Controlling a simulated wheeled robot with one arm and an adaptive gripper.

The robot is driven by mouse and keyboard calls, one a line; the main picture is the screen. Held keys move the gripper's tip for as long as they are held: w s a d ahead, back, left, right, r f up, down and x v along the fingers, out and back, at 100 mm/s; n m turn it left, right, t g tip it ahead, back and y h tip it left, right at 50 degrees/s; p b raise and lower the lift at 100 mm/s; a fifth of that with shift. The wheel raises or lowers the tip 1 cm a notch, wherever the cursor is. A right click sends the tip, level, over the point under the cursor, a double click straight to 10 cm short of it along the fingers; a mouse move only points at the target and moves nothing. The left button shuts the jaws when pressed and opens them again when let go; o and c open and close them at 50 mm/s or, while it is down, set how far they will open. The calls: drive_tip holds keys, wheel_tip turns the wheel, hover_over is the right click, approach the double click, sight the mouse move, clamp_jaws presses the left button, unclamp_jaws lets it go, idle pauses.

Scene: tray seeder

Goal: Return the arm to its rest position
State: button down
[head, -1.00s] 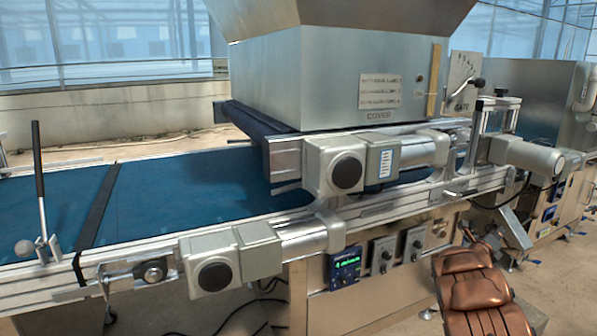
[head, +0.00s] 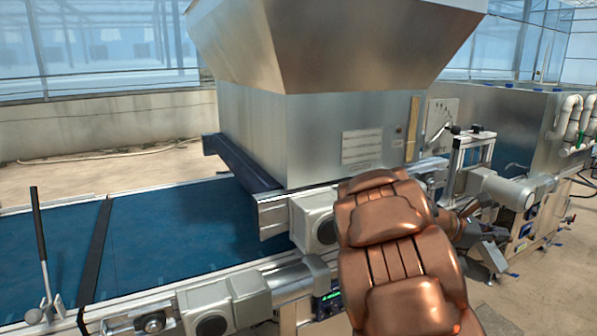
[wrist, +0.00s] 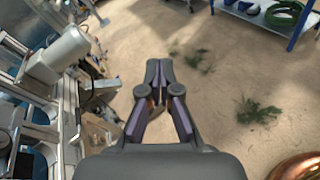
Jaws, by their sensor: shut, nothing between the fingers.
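My arm, in copper-coloured links (head: 400,240), rises in front of the seeder machine in the head view and hides part of its front side. In the wrist view my gripper (wrist: 158,70) has its two fingertips together, with nothing between them. It points out over the bare floor, to the right of the machine's side.
The tray seeder's steel hopper (head: 330,50) stands over the blue conveyor belt (head: 180,240). A motor housing (wrist: 65,55) lies left of my gripper in the wrist view. A blue-edged shelf (wrist: 262,22) stands at upper right. Open floor (wrist: 225,85) lies between.

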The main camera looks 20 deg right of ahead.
drive_tip(key=s+a+m+t+y+p, duration=0.1)
drive_tip(key=s+a+m+y+p, duration=0.2)
drive_tip(key=a, duration=1.3)
drive_tip(key=s+a+r+m+t+y+p, duration=0.1)
drive_tip(key=s+a+m+y+p, duration=0.2)
drive_tip(key=a, duration=1.3)
drive_tip(key=s+a+r+m+t+y+p, duration=0.1)
drive_tip(key=s+a+m+y+p, duration=0.2)
drive_tip(key=s+a+y+p, duration=0.5)
drive_tip(key=a+p, duration=0.1)
drive_tip(key=a, duration=0.8)
drive_tip(key=shift+s+m+t, duration=0.15)
drive_tip(key=shift+m+t, duration=0.25)
